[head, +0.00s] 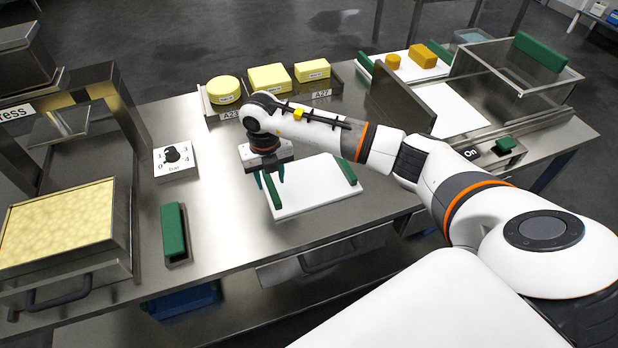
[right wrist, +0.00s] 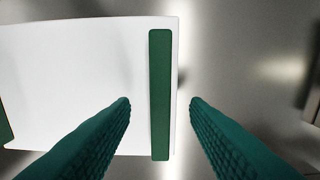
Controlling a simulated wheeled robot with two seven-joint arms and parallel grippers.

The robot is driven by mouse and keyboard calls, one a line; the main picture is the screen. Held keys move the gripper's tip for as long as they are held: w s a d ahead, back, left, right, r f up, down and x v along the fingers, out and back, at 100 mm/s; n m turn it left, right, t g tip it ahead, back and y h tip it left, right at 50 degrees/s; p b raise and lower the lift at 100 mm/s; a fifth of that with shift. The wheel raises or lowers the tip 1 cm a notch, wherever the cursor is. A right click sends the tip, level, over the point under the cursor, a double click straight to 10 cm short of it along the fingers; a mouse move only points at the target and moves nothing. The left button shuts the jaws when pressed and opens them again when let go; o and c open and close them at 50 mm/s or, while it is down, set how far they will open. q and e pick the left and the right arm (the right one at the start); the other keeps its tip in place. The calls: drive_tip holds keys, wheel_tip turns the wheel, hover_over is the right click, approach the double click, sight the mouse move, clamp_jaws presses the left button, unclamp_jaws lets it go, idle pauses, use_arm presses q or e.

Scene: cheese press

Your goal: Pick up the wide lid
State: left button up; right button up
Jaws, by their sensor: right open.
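A flat white plate with a green bar along each of two opposite sides, which I take for the wide lid (head: 312,188), lies on the steel table in the head view. My right gripper (head: 270,178) is over its left end, pointing down, open and empty. In the right wrist view the white plate (right wrist: 75,75) fills the left part, and one green bar (right wrist: 160,95) lies between the two spread fingertips (right wrist: 158,102). The fingers do not visibly close on the bar. My left gripper is not in view.
A tray of yellow cheeses (head: 268,78) stands behind my right gripper. A dial box (head: 178,160) and a green-topped block (head: 174,232) are to the left, near the press basin (head: 100,260). A clear-walled box (head: 510,75) stands at the back right.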

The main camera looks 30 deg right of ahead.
wheel_tip(320, 180, down, 2)
drive_tip(key=shift+f, duration=0.1)
clamp_jaws()
drive_tip(key=shift+w, duration=0.1)
